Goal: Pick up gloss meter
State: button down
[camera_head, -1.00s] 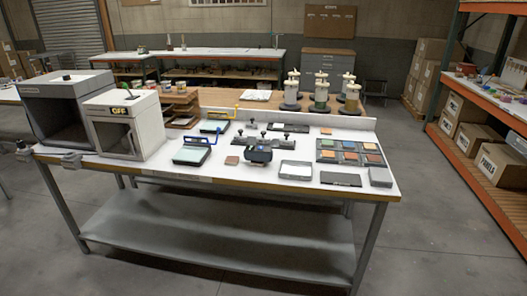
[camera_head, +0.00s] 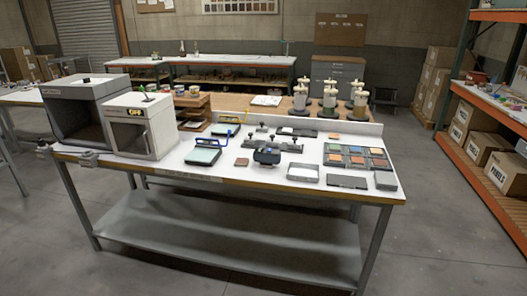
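A small dark device with a lit bluish display, which looks like the gloss meter (camera_head: 267,156), sits on the white-topped workbench (camera_head: 228,178) near the middle of its front half. A small brown square tile (camera_head: 241,162) lies just left of it, and an open grey tray (camera_head: 303,173) is to its right. A dark fixture with knobs (camera_head: 284,145) stands close behind it. My gripper is not in view.
A light booth marked OFF (camera_head: 139,125) and a larger grey booth (camera_head: 84,108) fill the bench's left end. A colour sample tray (camera_head: 357,158), a dark flat plate (camera_head: 347,182) and a grey block (camera_head: 385,180) are at right. Floor is clear in front.

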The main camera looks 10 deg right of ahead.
aim_at(261, 156)
jog(key=u, duration=0.1)
jog(key=i, duration=0.95)
jog(key=z, duration=0.05)
